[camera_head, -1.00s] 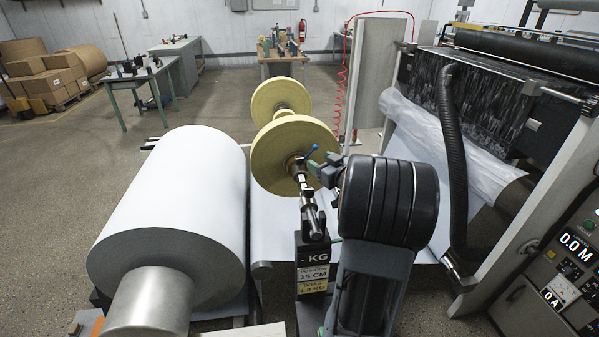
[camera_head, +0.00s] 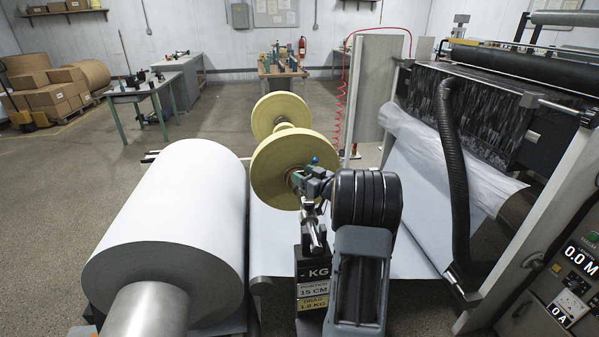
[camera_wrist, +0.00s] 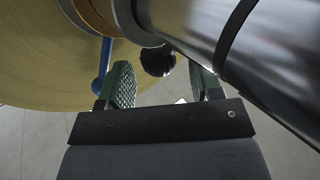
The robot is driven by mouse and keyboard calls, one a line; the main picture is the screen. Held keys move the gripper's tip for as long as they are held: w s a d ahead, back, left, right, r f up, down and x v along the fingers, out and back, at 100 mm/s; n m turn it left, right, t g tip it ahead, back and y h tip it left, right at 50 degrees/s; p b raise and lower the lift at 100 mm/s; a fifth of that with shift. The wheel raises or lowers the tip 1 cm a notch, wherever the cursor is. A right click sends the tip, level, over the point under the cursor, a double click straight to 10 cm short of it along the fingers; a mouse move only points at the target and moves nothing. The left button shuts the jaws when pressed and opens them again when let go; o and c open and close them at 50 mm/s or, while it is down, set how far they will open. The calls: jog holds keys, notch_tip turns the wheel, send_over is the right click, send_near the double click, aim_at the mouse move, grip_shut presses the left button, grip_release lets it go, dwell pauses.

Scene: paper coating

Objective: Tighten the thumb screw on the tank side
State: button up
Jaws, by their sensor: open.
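A black round thumb screw knob (camera_wrist: 158,60) shows in the wrist view on the underside of a metal shaft (camera_wrist: 190,25). My gripper (camera_wrist: 160,82) is open, with one green finger on each side of the knob. The knob lies between the fingertips, with gaps visible on both sides. In the head view my gripper (camera_head: 308,184) is at the shaft beside the near yellow disc (camera_head: 270,168), and it hides the knob there. A blue lever (camera_wrist: 103,62) hangs just left of the left finger; its blue ball end (camera_head: 314,161) shows in the head view.
A large white paper roll (camera_head: 175,220) lies to the left. A black stand with a KG display (camera_head: 318,272) stands below the shaft. A black hose (camera_head: 452,170) and the coating machine (camera_head: 480,105) are on the right. A second yellow disc (camera_head: 280,105) sits farther back.

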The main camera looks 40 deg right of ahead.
jog(key=shift+w+a, duration=0.15)
jog(key=shift+w, duration=0.95)
